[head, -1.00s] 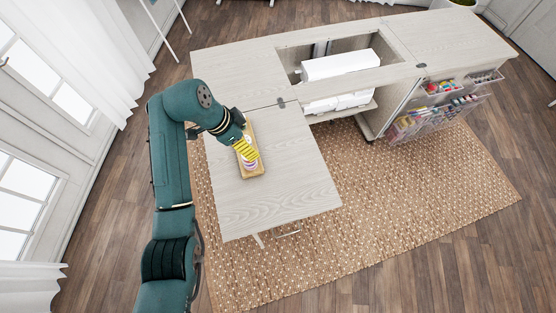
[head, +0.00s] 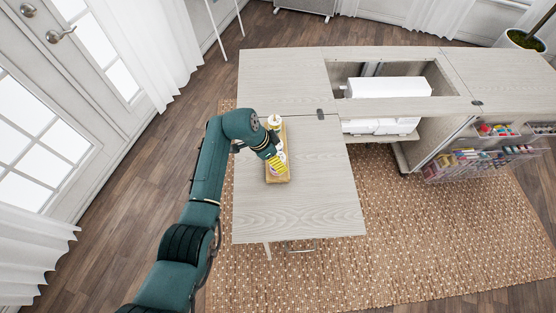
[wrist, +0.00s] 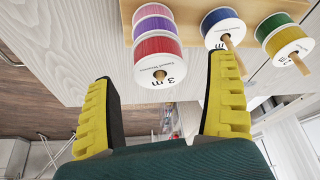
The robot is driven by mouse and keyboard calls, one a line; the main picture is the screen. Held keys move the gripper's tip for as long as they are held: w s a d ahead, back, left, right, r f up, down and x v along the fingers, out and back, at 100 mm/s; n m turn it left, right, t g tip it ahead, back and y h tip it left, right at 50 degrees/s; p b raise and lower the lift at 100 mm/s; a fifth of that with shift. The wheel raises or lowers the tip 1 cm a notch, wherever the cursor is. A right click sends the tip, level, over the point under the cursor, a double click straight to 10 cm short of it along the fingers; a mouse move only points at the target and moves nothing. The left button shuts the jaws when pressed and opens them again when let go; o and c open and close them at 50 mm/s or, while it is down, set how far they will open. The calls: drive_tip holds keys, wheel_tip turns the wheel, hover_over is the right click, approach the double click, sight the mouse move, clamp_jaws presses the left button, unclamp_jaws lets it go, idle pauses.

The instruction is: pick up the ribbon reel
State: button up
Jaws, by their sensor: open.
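A wooden board with pegs (head: 288,136) lies on the cabinet's drop leaf and holds ribbon reels. In the wrist view, a stack of pink, purple and red reels (wrist: 157,46) sits on one peg. A blue reel (wrist: 222,27) is on the middle peg, and green and yellow reels (wrist: 283,38) are on the right one. My gripper (head: 277,163) is over the near part of the board. In the wrist view, its yellow fingers (wrist: 163,68) are open, with the pink, purple and red stack in line with the gap between them. I see no finger touching it.
The pale wood drop leaf (head: 300,209) is clear in front and to the right of the board. A white machine (head: 388,87) sits in the cabinet's well. Clear bins of supplies (head: 480,160) hang on an open door at right. A woven rug (head: 410,240) lies below.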

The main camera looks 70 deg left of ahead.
drive_tip(key=shift+x, duration=1)
drive_tip(key=c, duration=1.1)
wheel_tip(320, 180, up, 10)
drive_tip(key=shift+p, duration=0.75)
